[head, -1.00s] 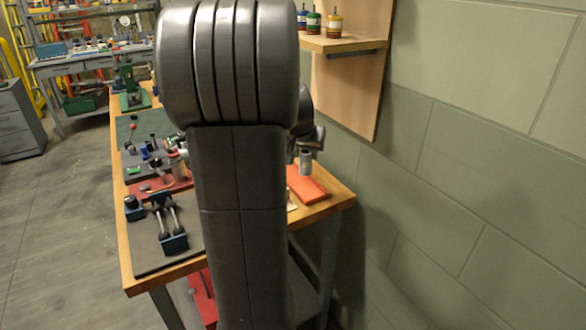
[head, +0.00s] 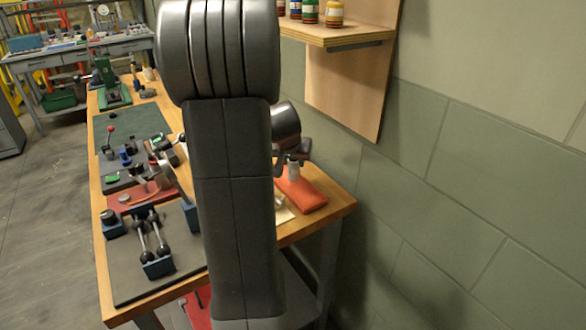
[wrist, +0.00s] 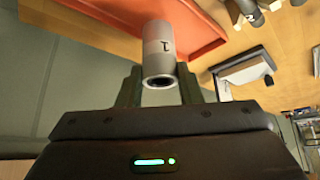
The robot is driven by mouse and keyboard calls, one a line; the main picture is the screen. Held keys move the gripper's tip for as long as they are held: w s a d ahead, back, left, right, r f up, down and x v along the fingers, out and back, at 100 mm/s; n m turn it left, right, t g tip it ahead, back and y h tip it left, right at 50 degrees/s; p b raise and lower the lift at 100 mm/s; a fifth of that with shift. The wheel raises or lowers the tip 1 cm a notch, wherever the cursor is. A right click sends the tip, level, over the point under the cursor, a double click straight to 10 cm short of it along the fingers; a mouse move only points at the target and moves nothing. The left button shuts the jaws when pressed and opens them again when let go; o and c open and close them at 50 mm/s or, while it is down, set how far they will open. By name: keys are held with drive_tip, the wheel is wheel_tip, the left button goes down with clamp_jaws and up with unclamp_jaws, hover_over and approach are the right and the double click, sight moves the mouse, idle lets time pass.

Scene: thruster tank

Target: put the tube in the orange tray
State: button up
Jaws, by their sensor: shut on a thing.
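In the head view the tube (head: 294,171) hangs upright below my wrist, at the orange tray (head: 306,194). The tray also shows behind the tube in the wrist view (wrist: 105,22). I cannot tell whether the tube touches the tray. My arm hides part of the bench and of the tray's left side in the head view.
The wooden bench (head: 335,208) carries a dark board with levers (head: 155,245) and other fixtures left of my arm. A wall shelf (head: 335,38) with several small jars stands above the bench at the back right. A block wall borders the right side.

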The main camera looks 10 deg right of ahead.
sight(292, 166)
drive_tip(key=shift+f, duration=1.3)
drive_tip(key=shift+f+b, duration=0.2)
drive_tip(key=shift+b, duration=0.1)
drive_tip(key=o, duration=1)
drive_tip(key=shift+r, duration=0.1)
drive_tip(key=shift+r, duration=0.35)
drive_tip(key=v, duration=1.1)
drive_tip(key=shift+s+a+r+p, duration=0.15)
drive_tip(key=shift+s+r+p, duration=0.1)
drive_tip(key=shift+p, duration=0.15)
drive_tip(key=shift+f, duration=0.1)
